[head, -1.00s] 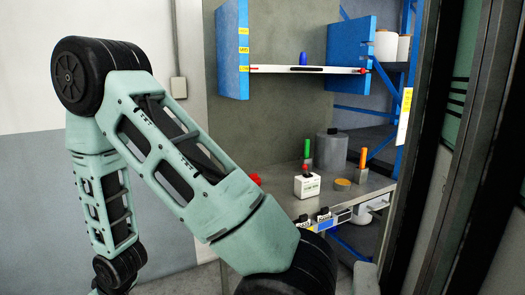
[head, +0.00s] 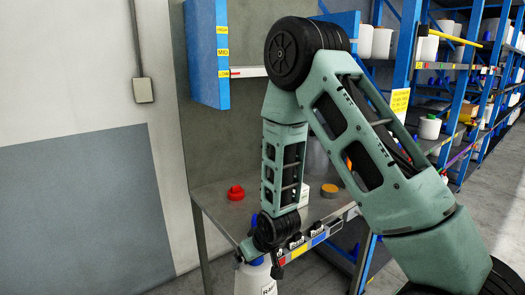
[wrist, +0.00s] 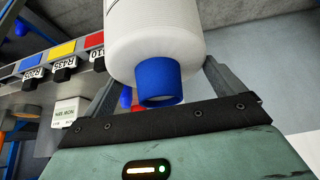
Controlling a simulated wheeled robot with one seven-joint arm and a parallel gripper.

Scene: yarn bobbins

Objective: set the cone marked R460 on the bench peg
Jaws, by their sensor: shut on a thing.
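My gripper (head: 256,252) hangs low in front of the bench's near edge. It is shut on a white yarn cone (head: 252,281) with a blue tube end. Only the start of the cone's printed label shows at the lower picture edge, so I cannot read its full mark. In the wrist view the white cone (wrist: 156,38) sits between the fingers, its blue end toward the camera. A blue bit (head: 255,222) shows beside my arm over the bench (head: 212,197); I cannot tell whether it is the bench peg.
A red knob-like thing (head: 235,192) and an orange disc (head: 329,190) lie on the bench. A white box (head: 304,194) is partly hidden by my arm. A labelled rail (head: 320,239) runs along the front edge. A blue-sided shelf (head: 208,55) hangs above; racks stand right.

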